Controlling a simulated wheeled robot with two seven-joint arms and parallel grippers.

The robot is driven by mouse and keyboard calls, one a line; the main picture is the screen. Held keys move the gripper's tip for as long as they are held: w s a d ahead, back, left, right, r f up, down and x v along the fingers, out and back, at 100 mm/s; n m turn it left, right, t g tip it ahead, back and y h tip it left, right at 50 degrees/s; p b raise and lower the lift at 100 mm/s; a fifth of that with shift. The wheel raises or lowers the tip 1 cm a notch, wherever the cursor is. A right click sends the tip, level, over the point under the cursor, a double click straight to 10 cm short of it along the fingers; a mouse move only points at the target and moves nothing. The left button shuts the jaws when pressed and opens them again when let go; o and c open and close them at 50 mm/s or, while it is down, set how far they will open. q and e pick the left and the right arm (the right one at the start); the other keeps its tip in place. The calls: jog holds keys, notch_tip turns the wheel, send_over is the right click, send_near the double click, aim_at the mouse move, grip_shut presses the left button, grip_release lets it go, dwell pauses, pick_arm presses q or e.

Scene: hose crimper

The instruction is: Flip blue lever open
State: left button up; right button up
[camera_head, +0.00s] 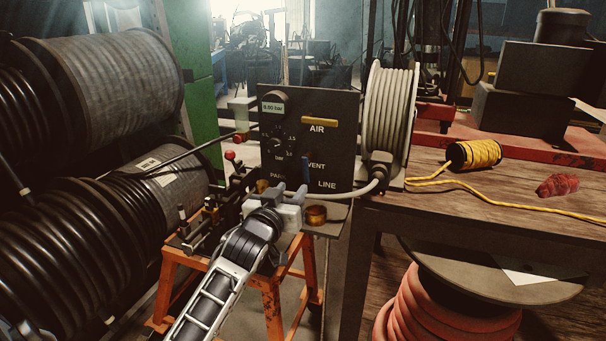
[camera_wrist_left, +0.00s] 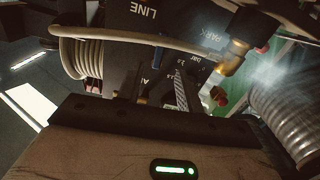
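A dark control panel (camera_head: 341,150) stands in the middle of the head view, marked AIR, VENT, PARK and LINE. The blue lever (camera_head: 306,168) is a small upright handle on its face, left of the word VENT. A yellow bar handle (camera_head: 319,122) lies level under the gauge's height. My left gripper (camera_head: 291,188) is in front of the panel, just below the blue lever, its two fingers apart and nothing seen between them. In the left wrist view the panel is upside down, and the blue lever (camera_wrist_left: 158,57) shows beyond the fingers (camera_wrist_left: 159,75). Contact cannot be told. My right gripper is not in view.
A brass cup (camera_head: 316,215) sits beside my left gripper. Red-knobbed levers (camera_head: 230,155) stand to the left. A wooden bench (camera_head: 450,205) with yellow rope is at right.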

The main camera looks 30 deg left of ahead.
aim_at(305, 172)
pick_arm(q)
jog(key=x, duration=0.8)
jog(key=shift+w, duration=0.4)
grip_shut()
